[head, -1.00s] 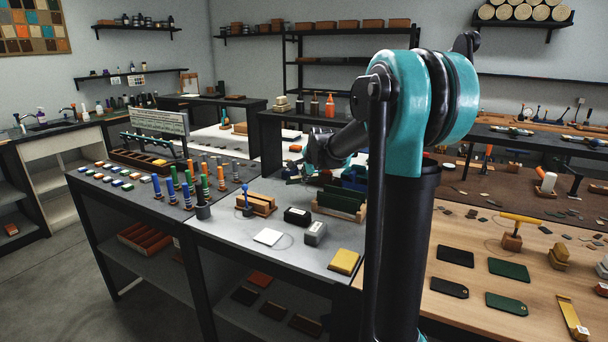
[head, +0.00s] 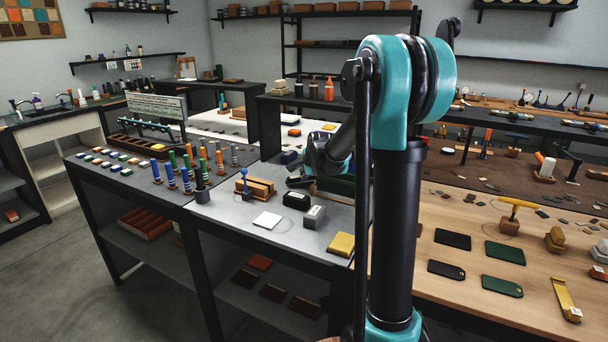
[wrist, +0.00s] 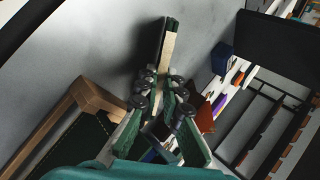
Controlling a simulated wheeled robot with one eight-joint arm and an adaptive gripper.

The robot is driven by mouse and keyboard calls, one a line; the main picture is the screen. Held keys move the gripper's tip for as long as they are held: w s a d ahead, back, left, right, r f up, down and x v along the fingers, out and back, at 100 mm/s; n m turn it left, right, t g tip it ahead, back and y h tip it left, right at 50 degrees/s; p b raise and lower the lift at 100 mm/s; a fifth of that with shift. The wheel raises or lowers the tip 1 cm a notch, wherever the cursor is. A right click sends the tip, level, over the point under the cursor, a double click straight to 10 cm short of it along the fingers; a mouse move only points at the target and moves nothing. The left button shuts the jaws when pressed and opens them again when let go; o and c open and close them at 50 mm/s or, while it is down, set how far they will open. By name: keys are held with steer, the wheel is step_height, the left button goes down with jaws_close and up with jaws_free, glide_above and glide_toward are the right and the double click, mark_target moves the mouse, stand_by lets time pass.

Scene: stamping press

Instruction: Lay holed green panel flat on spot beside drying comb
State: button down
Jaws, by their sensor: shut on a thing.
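My gripper (wrist: 163,92) is shut on a green panel with a pale tan edge (wrist: 168,50), which I see nearly edge-on in the wrist view. Its hole does not show from here. The wooden comb (wrist: 98,95) is at the left of the wrist view, with a dark green panel (wrist: 75,145) by its rail. The held panel looks apart from the comb. In the head view my gripper (head: 297,182) is small and dark over the grey bench, partly hidden by my arm. Dark green panels (head: 338,186) show behind it. I cannot make out the marked spot.
The grey bench (head: 232,222) holds a white card (head: 267,220), dark and grey blocks, a yellow block (head: 341,244) and a slotted wooden block (head: 258,187). On the wooden table at right lie a holed green panel (head: 502,286), a plain green panel (head: 505,252) and black panels.

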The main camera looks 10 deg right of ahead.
steer(key=c, duration=1.6)
jaws_free()
steer(key=shift+s+r, duration=0.1)
steer(key=v, duration=1.1)
steer(key=shift+s+r, duration=0.25)
steer(key=shift+s, duration=0.05)
steer(key=shift+s, duration=0.1)
